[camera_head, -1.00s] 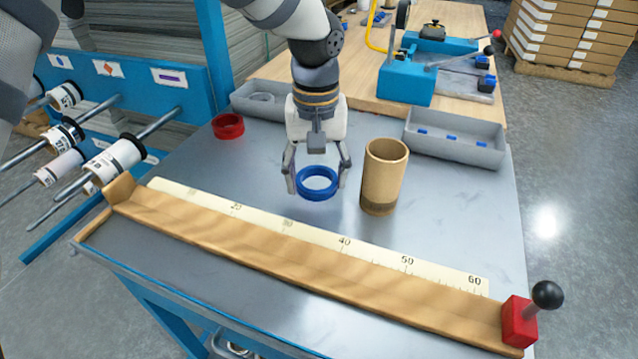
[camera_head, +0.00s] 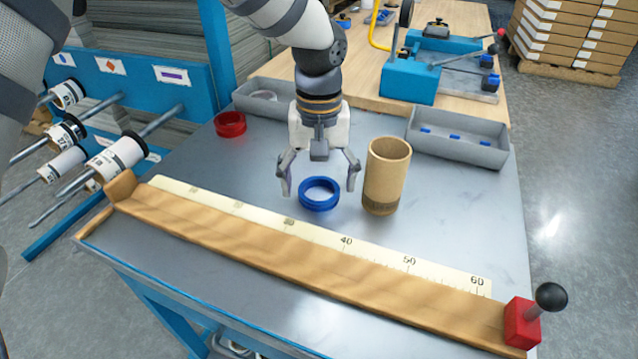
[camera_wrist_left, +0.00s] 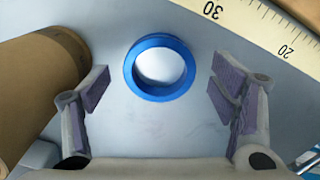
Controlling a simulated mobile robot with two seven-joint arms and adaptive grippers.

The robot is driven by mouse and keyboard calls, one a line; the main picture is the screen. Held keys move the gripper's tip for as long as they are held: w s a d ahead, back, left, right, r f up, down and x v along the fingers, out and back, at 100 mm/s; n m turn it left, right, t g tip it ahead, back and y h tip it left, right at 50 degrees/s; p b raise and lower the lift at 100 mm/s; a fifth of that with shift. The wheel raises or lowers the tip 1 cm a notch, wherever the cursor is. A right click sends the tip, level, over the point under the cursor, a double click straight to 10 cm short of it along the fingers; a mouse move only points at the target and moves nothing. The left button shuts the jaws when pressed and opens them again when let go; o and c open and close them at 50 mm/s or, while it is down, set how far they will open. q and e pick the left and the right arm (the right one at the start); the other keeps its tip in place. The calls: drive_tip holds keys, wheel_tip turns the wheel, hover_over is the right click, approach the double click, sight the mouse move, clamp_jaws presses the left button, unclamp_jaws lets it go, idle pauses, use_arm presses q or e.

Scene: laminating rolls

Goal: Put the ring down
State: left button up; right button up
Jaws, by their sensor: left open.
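A blue ring (camera_head: 319,204) lies flat on the grey metal table top (camera_head: 450,215), between the cardboard tube and the ruler. My left gripper (camera_head: 319,190) is open above it, with one finger on each side and a gap to the ring. In the left wrist view the blue ring (camera_wrist_left: 160,90) sits between and just beyond the open fingers (camera_wrist_left: 165,85), touching neither. A red ring (camera_head: 230,124) rests farther back on the left of the table. My right gripper is not seen.
A brown cardboard tube (camera_head: 386,182) stands upright close to the right finger; it also shows in the left wrist view (camera_wrist_left: 30,90). A ruler (camera_head: 385,255) and a wooden trough (camera_head: 250,250) run along the front. Grey bins (camera_head: 470,152) stand at the back.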

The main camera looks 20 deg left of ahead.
sight(313, 195)
use_arm(q)
wheel_tip(313, 195, up, 10)
drive_tip(key=shift+r+p, duration=0.25)
drive_tip(key=shift+p, duration=0.05)
drive_tip(key=shift+o, duration=0.3)
drive_tip(key=shift+r, duration=0.25)
drive_tip(key=f+m, duration=0.4)
drive_tip(key=m, duration=0.2)
drive_tip(key=f+m, duration=0.4)
drive_tip(key=m, duration=0.2)
drive_tip(key=f+m, duration=0.4)
drive_tip(key=m, duration=0.2)
drive_tip(key=shift+w+a+f+b, duration=0.2)
drive_tip(key=shift+a+b, duration=0.05)
drive_tip(key=shift+b, duration=0.15)
drive_tip(key=shift+c, duration=0.4)
drive_tip(key=c, duration=1.3)
